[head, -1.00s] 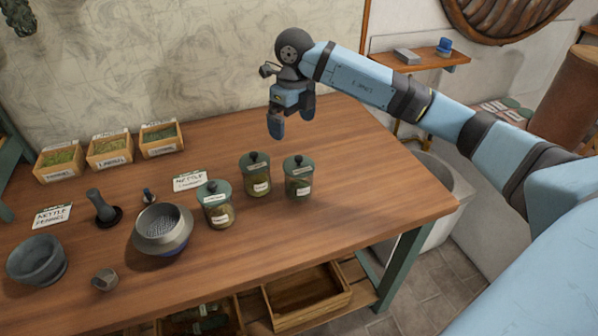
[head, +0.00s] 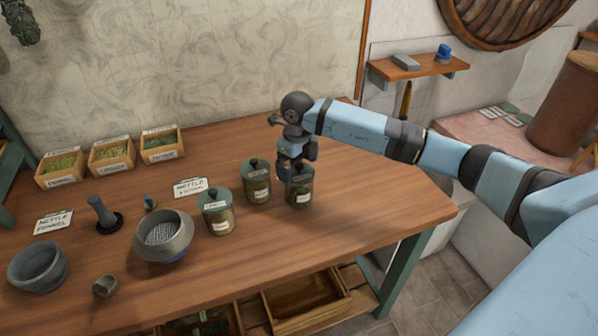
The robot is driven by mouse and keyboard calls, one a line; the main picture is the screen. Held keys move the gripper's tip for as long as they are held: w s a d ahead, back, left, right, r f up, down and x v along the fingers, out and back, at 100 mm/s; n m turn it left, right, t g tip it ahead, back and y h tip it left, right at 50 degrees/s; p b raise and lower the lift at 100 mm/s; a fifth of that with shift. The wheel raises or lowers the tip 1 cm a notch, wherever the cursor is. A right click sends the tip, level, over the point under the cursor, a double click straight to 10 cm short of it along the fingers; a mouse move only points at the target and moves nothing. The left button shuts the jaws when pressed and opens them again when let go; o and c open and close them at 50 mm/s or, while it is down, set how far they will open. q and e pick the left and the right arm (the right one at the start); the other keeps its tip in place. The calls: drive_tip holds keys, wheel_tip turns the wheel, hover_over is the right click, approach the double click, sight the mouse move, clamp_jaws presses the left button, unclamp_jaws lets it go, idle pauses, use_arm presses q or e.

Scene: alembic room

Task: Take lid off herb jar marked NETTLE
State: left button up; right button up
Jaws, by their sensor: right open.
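Three glass herb jars with dark green knobbed lids stand on the wooden table: a left jar (head: 219,222), a middle jar (head: 258,189) and a right jar (head: 300,196). All have their lids on. Their labels are too small to read, so I cannot tell which is marked NETTLE. My right gripper (head: 294,168) is open, pointing down at the right jar's lid from behind. The knob of that lid is hard to make out against the fingers, and I cannot tell whether they touch it. My left gripper is not in view.
A card reading NETTLE and FENNEL (head: 190,187) lies behind the left jar, and a similar card (head: 54,219) lies far left. A sieve bowl (head: 162,236), mortar (head: 38,267), pestle (head: 103,213) and herb boxes (head: 112,156) stand to the left. The table's right end is clear.

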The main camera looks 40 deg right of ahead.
drive_tip(key=shift+f, duration=0.75)
drive_tip(key=c, duration=0.7)
